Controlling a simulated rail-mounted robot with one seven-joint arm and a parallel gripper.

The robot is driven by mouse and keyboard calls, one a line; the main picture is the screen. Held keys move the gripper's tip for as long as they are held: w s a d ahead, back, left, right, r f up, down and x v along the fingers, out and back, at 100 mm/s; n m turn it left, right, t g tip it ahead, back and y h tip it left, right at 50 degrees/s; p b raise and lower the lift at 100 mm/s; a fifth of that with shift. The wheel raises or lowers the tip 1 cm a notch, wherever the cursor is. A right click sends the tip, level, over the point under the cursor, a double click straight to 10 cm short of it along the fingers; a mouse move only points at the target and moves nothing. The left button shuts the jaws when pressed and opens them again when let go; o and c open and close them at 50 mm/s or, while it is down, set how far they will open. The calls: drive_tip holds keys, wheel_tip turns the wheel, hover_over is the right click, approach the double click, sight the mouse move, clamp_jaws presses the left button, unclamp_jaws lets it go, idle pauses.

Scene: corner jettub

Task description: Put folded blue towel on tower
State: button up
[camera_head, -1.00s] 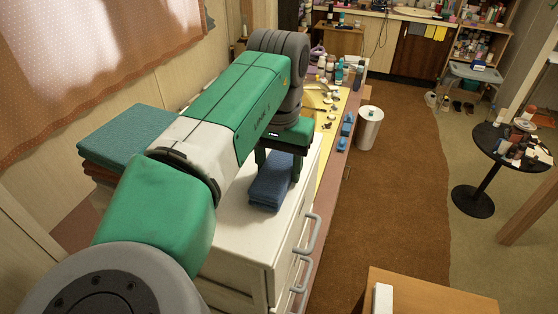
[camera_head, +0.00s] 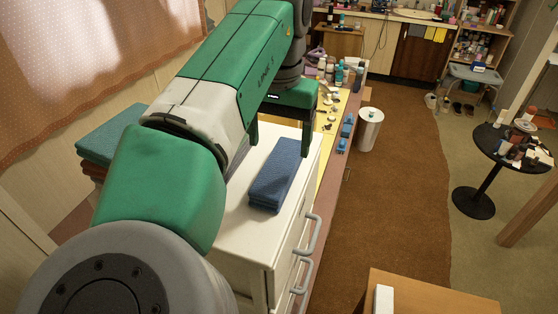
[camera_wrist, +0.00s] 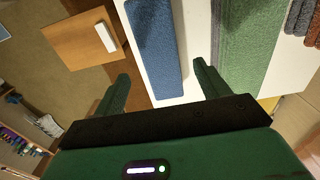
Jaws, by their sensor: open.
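The folded blue towel (camera_head: 276,176) lies flat on the white cabinet top (camera_head: 240,212), near its right edge. It also shows in the wrist view (camera_wrist: 158,45), in front of my gripper. A stack of folded towels, a teal one (camera_head: 108,135) on top of brown ones (camera_head: 92,172), stands left of my arm and is partly hidden by it. A green towel (camera_wrist: 248,35) shows right of the blue one in the wrist view. My gripper (camera_wrist: 162,74) is open and empty, above the cabinet. Its fingers appear raised clear of the blue towel.
Bottles and small items (camera_head: 335,75) crowd the yellow surface beyond the cabinet. Drawer handles (camera_head: 310,235) stick out on the cabinet's right side. A wooden table with a white object (camera_head: 383,298) stands front right. A white bin (camera_head: 370,128) and round black table (camera_head: 505,145) stand farther away.

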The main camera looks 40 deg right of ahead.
sight(279, 165)
wheel_tip(279, 165, up, 6)
drive_tip(key=shift+f, duration=0.25)
